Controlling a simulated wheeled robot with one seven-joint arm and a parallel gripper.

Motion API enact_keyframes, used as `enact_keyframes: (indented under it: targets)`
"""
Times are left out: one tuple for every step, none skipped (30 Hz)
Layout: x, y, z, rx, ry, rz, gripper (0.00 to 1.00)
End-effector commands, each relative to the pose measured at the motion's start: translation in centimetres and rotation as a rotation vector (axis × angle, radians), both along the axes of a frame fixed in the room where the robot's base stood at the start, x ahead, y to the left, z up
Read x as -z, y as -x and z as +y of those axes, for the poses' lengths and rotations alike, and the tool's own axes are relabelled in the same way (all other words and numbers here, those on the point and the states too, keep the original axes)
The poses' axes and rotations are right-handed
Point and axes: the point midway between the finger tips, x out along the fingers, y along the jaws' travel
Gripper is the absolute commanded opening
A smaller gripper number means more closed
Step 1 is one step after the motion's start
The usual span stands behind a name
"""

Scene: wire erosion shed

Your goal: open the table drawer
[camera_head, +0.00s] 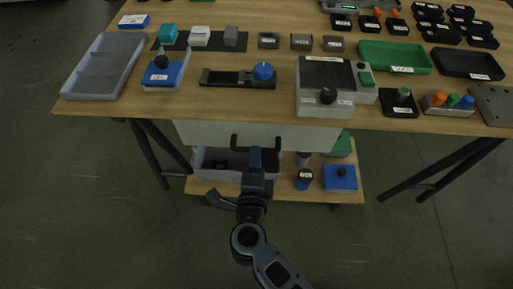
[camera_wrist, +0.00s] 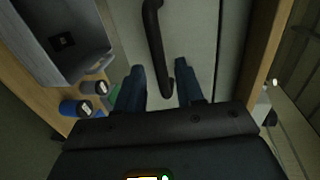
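The table drawer's pale front (camera_head: 315,134) sits under the table's front edge and looks closed. Its dark bar handle (camera_head: 238,140) runs across the front, and my gripper hides part of it in the head view. In the wrist view the drawer front (camera_wrist: 198,40) fills the upper middle, with the curved black handle (camera_wrist: 154,40) standing out from it. My gripper (camera_head: 256,158) is at the handle. In the wrist view my gripper (camera_wrist: 160,80) has its two fingers spread apart, and the handle's lower end shows between them. I cannot tell whether they touch it.
The tabletop (camera_head: 190,108) carries trays, fixtures and small parts. Below the drawer, a lower shelf (camera_head: 325,192) holds a grey bin (camera_head: 212,163), a blue box (camera_head: 340,178) and small containers. Dark table legs (camera_head: 440,170) stand at both sides. The floor in front is clear.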

Motion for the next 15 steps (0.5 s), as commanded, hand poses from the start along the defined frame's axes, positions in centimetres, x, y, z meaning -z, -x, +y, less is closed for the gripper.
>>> enact_keyframes:
  targets:
    - [0.3, -0.9, 0.0, 0.001, 0.0, -0.001, 0.37]
    - [0.4, -1.3, 0.0, 0.001, 0.0, -0.001, 0.37]
    - [0.5, -1.8, -0.1, 0.001, -0.001, 0.0, 0.37]
    - [0.6, -2.2, -0.1, 0.001, 0.0, 0.0, 0.37]
    - [0.6, -2.5, -0.1, 0.001, 0.0, 0.0, 0.37]
    - [0.7, -2.9, -0.1, 0.0, 0.0, 0.0, 0.37]
    - [0.7, -3.2, -0.1, 0.0, 0.0, 0.0, 0.37]
    - [0.8, -3.3, -0.1, 0.001, 0.0, 0.0, 0.37]
    - [0.8, -3.6, -0.1, 0.0, 0.0, 0.0, 0.37]
    - [0.8, -3.7, -0.2, 0.0, 0.0, 0.0, 0.37]
    - [0.9, -3.8, -0.2, 0.0, 0.0, 0.0, 0.37]
    - [0.9, -3.9, -0.2, 0.0, 0.0, 0.0, 0.37]
    - [0.8, -3.9, -0.2, 0.0, 0.0, 0.0, 0.37]
    - [0.9, -3.9, -0.2, 0.0, 0.0, 0.0, 0.37]
    - [0.8, -3.9, -0.2, 0.0, 0.0, 0.0, 0.37]
